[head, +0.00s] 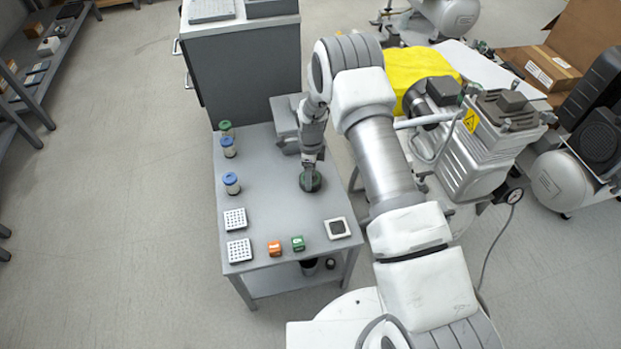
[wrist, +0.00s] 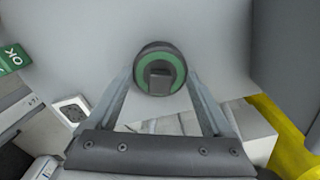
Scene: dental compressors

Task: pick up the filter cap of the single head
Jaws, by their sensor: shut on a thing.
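The filter cap (head: 311,184) is a round, dark green and black disc at the middle of the grey table in the head view. In the wrist view the cap (wrist: 143,72) shows a green ring and a raised black block at its centre. My gripper (head: 309,166) points down over it. In the wrist view my gripper (wrist: 160,76) has its two fingers on opposite sides of the cap, shut on it. I cannot tell whether the cap touches the tabletop or is slightly above it.
The table (head: 268,205) also bears blue- and green-topped jars (head: 231,183), two white perforated trays (head: 235,219), an orange block (head: 274,248), a green block (head: 298,243) and a square dish (head: 337,228). A compressor (head: 478,150) stands right of my arm. A grey cabinet (head: 243,75) stands behind.

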